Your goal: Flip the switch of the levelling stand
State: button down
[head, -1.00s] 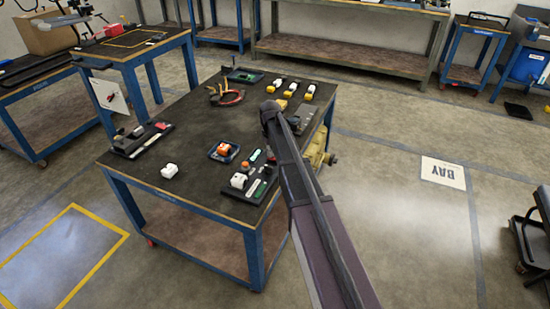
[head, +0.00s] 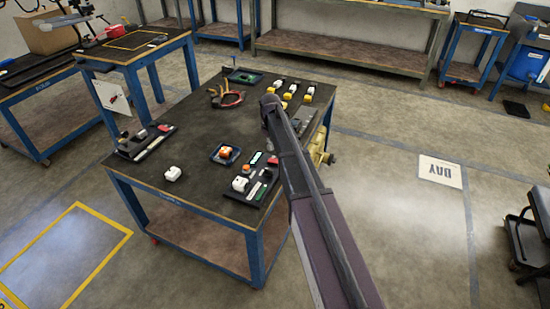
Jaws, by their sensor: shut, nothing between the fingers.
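My arm reaches from the lower right up over the right side of a dark-topped table (head: 190,140) with blue legs. Its dark far end shows above the table's right part, but my gripper's fingers are not visible. I cannot pick out the levelling stand or its switch for certain. Candidates on the table are a small blue tray with an orange and white part (head: 225,153) at the middle front, and a dark board with white, red and green parts (head: 254,180) at the front right. All look too small to read a switch.
A white block (head: 173,174) sits at the table's front left, near a dark tray (head: 147,141). A smaller table (head: 127,48) stands left.

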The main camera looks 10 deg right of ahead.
jog(key=shift+r+p, duration=0.6)
jog(key=shift+r, duration=0.25)
jog(key=s+m, duration=0.5)
jog(key=s, duration=2.5)
notch_tip(320, 180, up, 15)
jog(key=p, duration=1.4)
jog(key=shift+w+p, duration=0.4)
jog(key=shift+w, duration=0.05)
